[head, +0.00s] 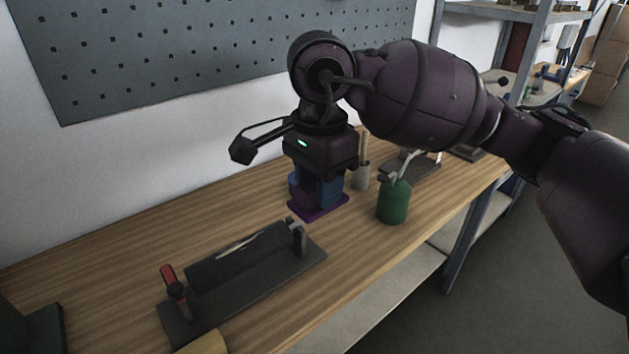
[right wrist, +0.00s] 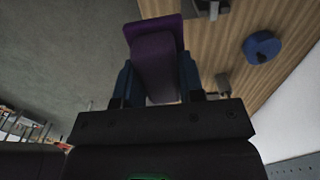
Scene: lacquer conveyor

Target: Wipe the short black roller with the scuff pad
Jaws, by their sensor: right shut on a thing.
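A black roller (head: 238,256) with a pale streak along its top lies in a stand on a dark base plate (head: 310,262). A red-handled part stands at its left end. My right gripper (head: 317,190) points down, behind and to the right of the roller. It is shut on the purple scuff pad (head: 322,209), which has a block-like grip and a wider flat base. The pad also shows between the blue fingers in the right wrist view (right wrist: 152,55). It is low over the bench, apart from the roller; I cannot tell whether it touches the wood. My left gripper is not in view.
A green bottle (head: 393,203) stands close to the right of the pad. A beige cylinder (head: 361,177) and another dark plate (head: 424,168) are farther back. A round blue object (right wrist: 262,46) shows in the wrist view. Bare wood (head: 110,262) lies left of the roller.

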